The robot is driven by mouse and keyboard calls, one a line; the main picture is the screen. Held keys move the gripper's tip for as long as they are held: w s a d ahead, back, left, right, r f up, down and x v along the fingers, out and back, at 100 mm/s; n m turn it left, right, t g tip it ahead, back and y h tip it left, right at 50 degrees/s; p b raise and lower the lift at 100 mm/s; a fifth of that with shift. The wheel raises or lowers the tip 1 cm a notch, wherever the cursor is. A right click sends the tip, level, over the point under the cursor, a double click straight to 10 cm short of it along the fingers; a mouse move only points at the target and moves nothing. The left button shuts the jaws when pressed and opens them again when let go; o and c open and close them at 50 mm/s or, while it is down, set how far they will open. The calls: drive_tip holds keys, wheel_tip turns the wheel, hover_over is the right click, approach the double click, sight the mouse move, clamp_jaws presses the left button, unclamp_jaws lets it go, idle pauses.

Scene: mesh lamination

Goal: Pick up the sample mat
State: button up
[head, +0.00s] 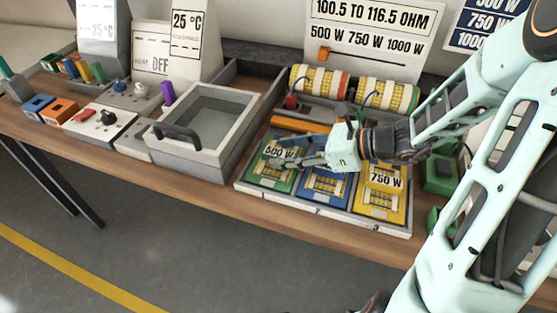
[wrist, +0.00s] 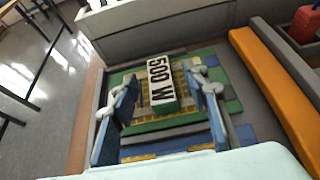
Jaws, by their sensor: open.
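A green mat (head: 262,179) with a yellow grid and a raised "500 W" label (head: 278,152) lies in the left bay of the grey tray (head: 310,207). A blue mat (head: 322,186) lies in the middle bay and a yellow mat (head: 380,206) with a "750 W" label in the right bay. Which one is the sample mat is not marked. My gripper (head: 277,163) is low over the green mat. In the wrist view my gripper (wrist: 163,86) is open, its fingers on either side of the "500 W" label block (wrist: 160,80). Contact cannot be told.
An orange bar (head: 300,125) lies behind the mats, with yellow wound rolls (head: 385,92) further back. A grey open basin (head: 203,125) with a dark handle stands left of the tray. A green block (head: 440,175) is to the right.

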drive_tip(key=shift+w+a+f, duration=0.1)
drive_tip(key=shift+a+f, duration=0.05)
drive_tip(key=shift+a, duration=0.15)
drive_tip(key=shift+c, duration=0.4)
clamp_jaws()
